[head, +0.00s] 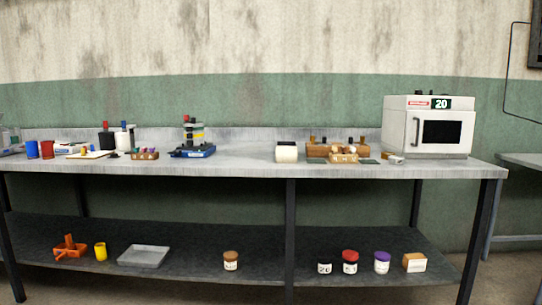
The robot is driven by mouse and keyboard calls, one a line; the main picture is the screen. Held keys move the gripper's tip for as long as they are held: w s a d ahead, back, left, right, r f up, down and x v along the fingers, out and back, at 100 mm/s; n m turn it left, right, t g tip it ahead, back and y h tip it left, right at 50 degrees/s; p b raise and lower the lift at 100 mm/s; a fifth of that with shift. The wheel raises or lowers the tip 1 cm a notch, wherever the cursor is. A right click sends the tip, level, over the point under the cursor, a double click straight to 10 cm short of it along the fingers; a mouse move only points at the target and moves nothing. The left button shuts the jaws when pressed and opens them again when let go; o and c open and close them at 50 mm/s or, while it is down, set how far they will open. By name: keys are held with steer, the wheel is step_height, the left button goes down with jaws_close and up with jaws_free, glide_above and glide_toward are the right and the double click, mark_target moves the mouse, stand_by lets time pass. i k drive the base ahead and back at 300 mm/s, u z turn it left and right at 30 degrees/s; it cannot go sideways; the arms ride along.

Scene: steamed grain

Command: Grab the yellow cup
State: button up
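The yellow cup (100,252) stands upright on the lower shelf of the workbench, towards the left. It is between an orange object (68,246) on its left and a grey tray (145,256) on its right, apart from both. My gripper is not in view, so its state does not show.
The workbench's grey top (240,167) hangs over the lower shelf (190,270). Dark legs, including a middle one (290,230), stand at the front. A jar (231,260) and several lidded containers (349,262) stand farther right. Red (47,149) and blue (32,149) cups are on top.

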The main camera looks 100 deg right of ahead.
mark_target(101, 251)
steer(key=i, duration=0.8)
steer(key=z, duration=2.9)
steer(key=i, duration=1)
steer(key=z, duration=0.3)
